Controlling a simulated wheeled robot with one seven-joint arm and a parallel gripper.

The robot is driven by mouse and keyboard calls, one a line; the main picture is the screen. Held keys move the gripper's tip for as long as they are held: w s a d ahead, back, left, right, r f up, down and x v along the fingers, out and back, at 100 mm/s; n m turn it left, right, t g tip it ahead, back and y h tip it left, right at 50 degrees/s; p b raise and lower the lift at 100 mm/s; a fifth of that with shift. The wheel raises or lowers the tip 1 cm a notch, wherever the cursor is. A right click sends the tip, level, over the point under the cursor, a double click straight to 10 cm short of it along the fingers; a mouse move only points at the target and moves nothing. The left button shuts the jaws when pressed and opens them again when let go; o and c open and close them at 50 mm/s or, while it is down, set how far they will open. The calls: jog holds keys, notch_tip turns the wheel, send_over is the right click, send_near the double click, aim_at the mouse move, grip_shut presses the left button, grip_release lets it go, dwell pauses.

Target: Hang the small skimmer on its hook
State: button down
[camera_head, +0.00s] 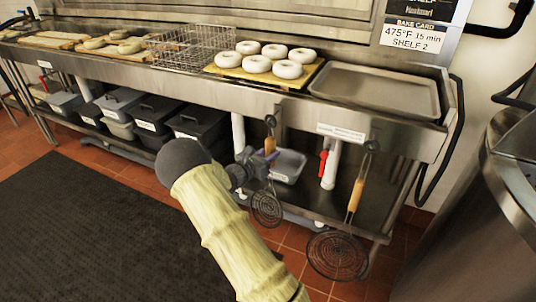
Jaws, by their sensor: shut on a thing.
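The small skimmer (267,208) hangs upright in front of the steel counter, its round wire head low and its wooden handle (270,146) up. My gripper (263,168) is shut on it around the lower handle, and my arm comes in from the bottom. The fingertips are small and partly hidden by my wrist. The top of the handle is just below a dark hook (271,121) on the counter's front edge. I cannot tell whether its end loop is over the hook or only in front of it.
A larger skimmer (338,255) hangs to the right from another hook (371,147). Bagels sit on a wooden board (225,73) beside an empty tray (385,92). A steel kettle (490,205) stands at right; floor at left is open.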

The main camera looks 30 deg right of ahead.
dwell(0.4)
jog(key=c, duration=1.1)
grip_release()
jog(key=shift+o, duration=0.2)
jog(key=shift+a, duration=0.1)
jog(key=p+v, duration=0.3)
jog(key=v, duration=1.4)
jog(key=shift+a, duration=0.15)
